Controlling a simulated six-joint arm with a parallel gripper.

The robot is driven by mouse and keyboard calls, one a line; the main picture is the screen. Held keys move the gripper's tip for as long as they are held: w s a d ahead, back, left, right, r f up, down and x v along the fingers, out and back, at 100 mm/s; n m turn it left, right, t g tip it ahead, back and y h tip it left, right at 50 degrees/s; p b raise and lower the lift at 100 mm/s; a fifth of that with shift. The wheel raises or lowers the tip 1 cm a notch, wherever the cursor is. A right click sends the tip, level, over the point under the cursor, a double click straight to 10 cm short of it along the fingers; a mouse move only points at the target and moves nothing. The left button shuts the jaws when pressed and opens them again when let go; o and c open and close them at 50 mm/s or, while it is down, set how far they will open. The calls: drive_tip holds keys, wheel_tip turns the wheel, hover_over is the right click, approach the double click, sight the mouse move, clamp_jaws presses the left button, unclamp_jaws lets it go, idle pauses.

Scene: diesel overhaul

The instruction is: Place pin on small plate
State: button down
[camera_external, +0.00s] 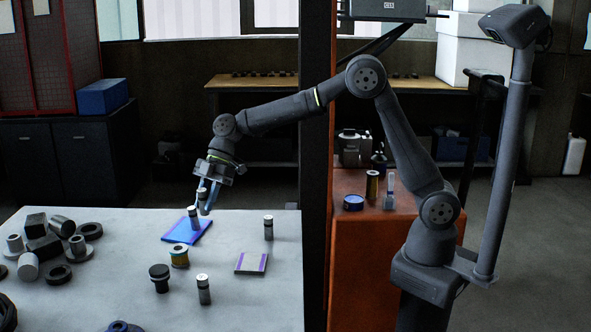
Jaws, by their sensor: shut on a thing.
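My gripper (205,205) points down over the far part of the pale table, above the blue-purple plate (175,236). It is shut on a dark grey pin (201,195) with a light band, partly hidden by the fingers. A similar pin (193,218) shows just below it, upright over the blue-purple plate; I cannot tell whether the two touch. A smaller grey plate with purple edges (252,263) lies bare to the right and nearer. Two more pins stand upright on the table, one at the right (268,228) and one in front (204,290).
Several grey cylinders, blocks and rings (45,245) crowd the left. A dark post (316,150) rises beside the table's right edge.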

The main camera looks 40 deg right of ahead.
drive_tip(key=s+d+n+g, duration=0.1)
drive_tip(key=s+d+n, duration=0.1)
drive_tip(key=s+d, duration=0.4)
drive_tip(key=s+d+n+g, duration=0.1)
drive_tip(key=s+d, duration=0.2)
drive_tip(key=d, duration=0.6)
approach(248, 267)
drive_tip(key=shift+s+a+r, duration=0.15)
drive_tip(key=shift+s+a, duration=0.1)
drive_tip(key=shift+a, duration=0.3)
drive_tip(key=shift+s+a+r, duration=0.1)
drive_tip(key=shift+s+a, duration=0.2)
drive_tip(key=shift+a, duration=0.2)
drive_tip(key=shift+f, duration=2)
drive_tip(key=c, duration=1.2)
unclamp_jaws()
drive_tip(key=shift+f, duration=0.15)
drive_tip(key=shift+o, duration=0.2)
